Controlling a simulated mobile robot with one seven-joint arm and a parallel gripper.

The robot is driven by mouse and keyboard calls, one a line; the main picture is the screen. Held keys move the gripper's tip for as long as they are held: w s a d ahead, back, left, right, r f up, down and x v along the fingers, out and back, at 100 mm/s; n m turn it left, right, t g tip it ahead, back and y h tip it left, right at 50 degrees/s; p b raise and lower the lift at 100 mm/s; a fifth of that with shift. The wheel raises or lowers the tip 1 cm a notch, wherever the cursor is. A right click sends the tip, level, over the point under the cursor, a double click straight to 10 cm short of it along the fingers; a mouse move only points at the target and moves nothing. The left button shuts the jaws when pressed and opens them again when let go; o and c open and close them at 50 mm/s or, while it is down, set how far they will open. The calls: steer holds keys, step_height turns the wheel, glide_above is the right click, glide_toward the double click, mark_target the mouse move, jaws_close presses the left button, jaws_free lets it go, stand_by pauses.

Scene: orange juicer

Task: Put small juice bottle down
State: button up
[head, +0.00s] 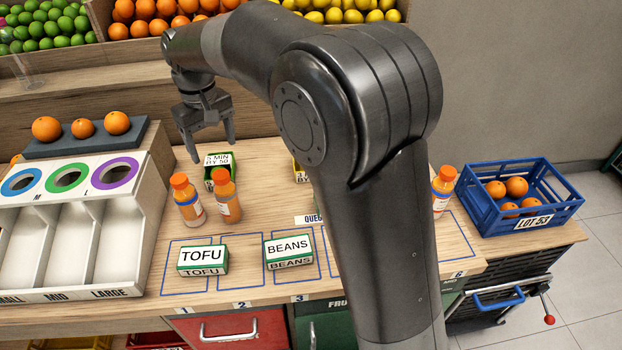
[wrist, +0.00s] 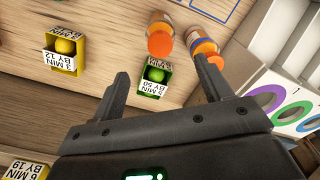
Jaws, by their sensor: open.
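Two orange-capped juice bottles, a left one (head: 188,203) and a right one (head: 228,198), stand upright close together on the wooden counter. A third orange-capped bottle (head: 441,194) stands to the right, partly behind my arm. I cannot tell which one is the small one. My gripper (head: 214,150) is open and empty, above and behind the pair. The wrist view shows two bottles, with orange caps (wrist: 160,44) and (wrist: 204,48), beyond the fingers; the right finger overlaps one cap in the picture.
A green box (head: 218,172) stands below my gripper; a yellow box (wrist: 64,52) is beside it. TOFU (head: 203,258) and BEANS (head: 289,250) boxes sit in front. A white sorter (head: 140,210) stands left, a blue crate (head: 525,225) right. Outlined slots mark the counter's front.

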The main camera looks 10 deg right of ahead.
steer(key=s+d+r+m+t, duration=0.1)
steer(key=s+d+r, duration=0.1)
steer(key=d, duration=0.3)
steer(key=s+d+r+m, duration=0.1)
steer(key=s+d+r, duration=0.2)
steer(key=d, duration=0.2)
steer(key=s+d+f+m+t, duration=0.1)
steer(key=s+d+m+t, duration=0.1)
steer(key=s+d, duration=0.7)
steer(key=s+d+f+m+t, duration=0.2)
steer(key=s+d+m, duration=0.1)
steer(key=s+d, duration=0.6)
steer(key=shift+s+f+t, duration=0.25)
steer(key=shift+s+t, duration=0.05)
steer(key=shift+s, duration=0.7)
steer(key=shift+o, duration=0.6)
